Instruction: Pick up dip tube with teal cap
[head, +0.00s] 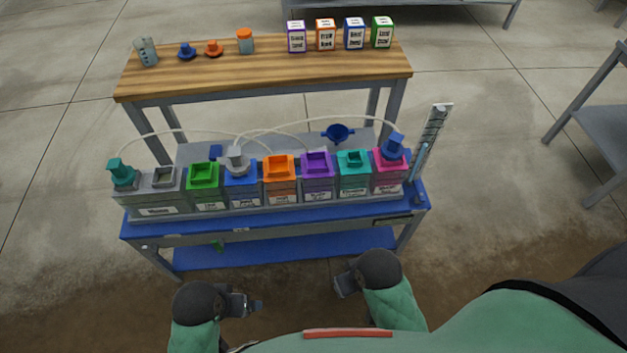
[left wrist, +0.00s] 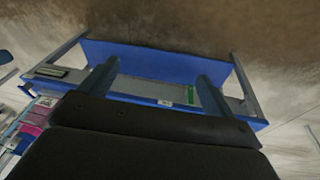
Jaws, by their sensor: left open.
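The dip tube's teal cap (head: 122,174) sits at the far left end of the tank row, over an opening of the grey tank (head: 158,207). A thin white hose arcs from it to the right; the tube below the cap is hidden. My left gripper (head: 254,306) is in front of the bench, low and well away from the cap. It is open and empty; its two fingers (left wrist: 160,85) show apart in the left wrist view, with the blue bench beyond. My right gripper (head: 343,287) is also in front of the bench; its jaw opening is unclear.
Coloured tanks stand in a row on the blue bench (head: 280,222). A grey cap (head: 237,161) and a blue cap (head: 394,147) also carry hoses. A blue funnel-like part (head: 338,132) lies behind. A wooden table (head: 265,72) at the back holds boxes and small parts.

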